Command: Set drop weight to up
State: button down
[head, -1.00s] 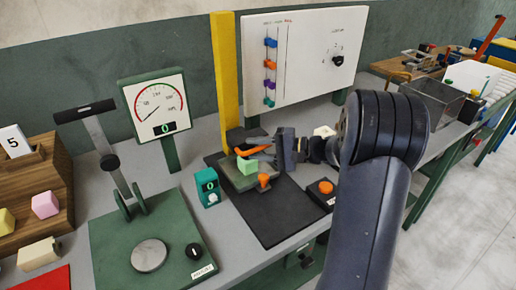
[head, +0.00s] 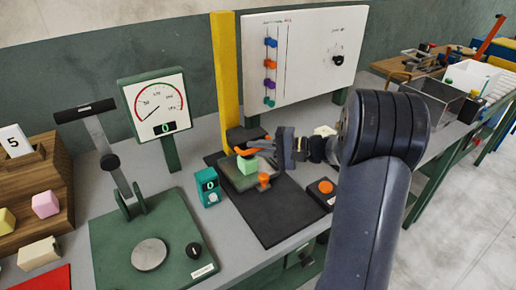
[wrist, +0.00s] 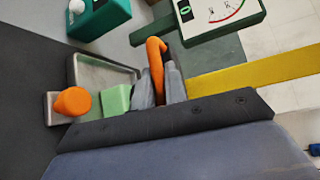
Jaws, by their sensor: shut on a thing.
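The drop weight is a dark block (head: 243,136) at the yellow column (head: 224,75), with an orange handle (head: 251,151) at its front. My gripper (head: 268,147) is shut on the orange handle, above the small press bed. In the wrist view, the grey fingers (wrist: 158,90) close around the curved orange handle (wrist: 154,50). A light green foam block (head: 248,166) sits on the bed below the handle; it also shows in the wrist view (wrist: 117,98). The weight's far side is hidden.
An orange knob (head: 264,179) stands at the bed's front. A teal counter box (head: 207,187) is left of it, and an orange button (head: 326,187) is on the right. A gauge (head: 160,107) and white panel (head: 300,55) stand behind. The black mat (head: 275,225) has clear room in front.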

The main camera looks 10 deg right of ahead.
notch_tip(320, 180, up, 23)
jog(key=p, duration=0.8)
jog(key=shift+p, duration=0.4)
jog(key=shift+r, duration=0.15)
jog(key=c, duration=1.5)
grip_release()
jog(key=shift+o, duration=0.2)
jog(key=shift+f, duration=0.2)
jog(key=b+v, duration=0.2)
jog(key=v, duration=0.9)
jog(key=shift+a, duration=0.15)
